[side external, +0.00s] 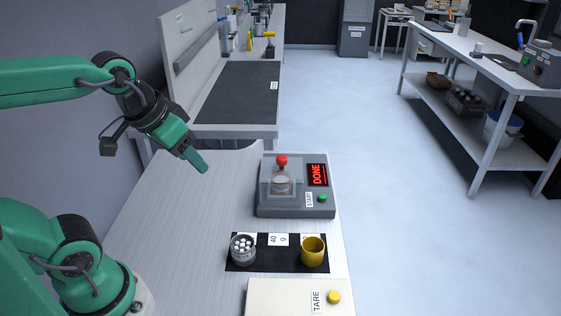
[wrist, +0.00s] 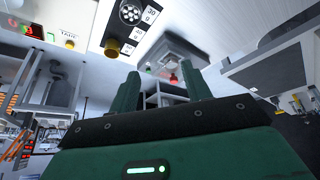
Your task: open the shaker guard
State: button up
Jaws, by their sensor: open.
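The shaker (side external: 297,207), a grey box, stands on the table in the side external view. Its clear guard (side external: 267,187) is down over a small pale vessel (side external: 282,184) and has a red knob (side external: 282,160) on top. A red display (side external: 317,174) reads DONE, with a green START button (side external: 322,198) below it. My gripper (side external: 203,168) is open and empty, above the table to the left of the shaker and apart from it. In the wrist view, the shaker (wrist: 172,52) and red knob (wrist: 173,79) appear beyond my two green fingers (wrist: 160,75).
A black mat (side external: 262,262) in front of the shaker holds a jar of white pieces (side external: 243,249), a yellow cup (side external: 313,251) and number cards. A cream scale (side external: 270,300) with a yellow TARE button (side external: 334,297) is nearest. The table left of the shaker is clear.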

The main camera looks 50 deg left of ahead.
jog(key=w+r+n+g, duration=0.1)
jog(key=w+r+n, duration=0.1)
jog(key=w, duration=0.5)
jog(key=n+g, duration=0.4)
jog(key=n, duration=0.2)
send_near(282, 157)
jog(key=shift+s, duration=0.3)
jog(key=shift+w+f, duration=0.35)
jog(key=shift+f, duration=3.9)
grip_shut()
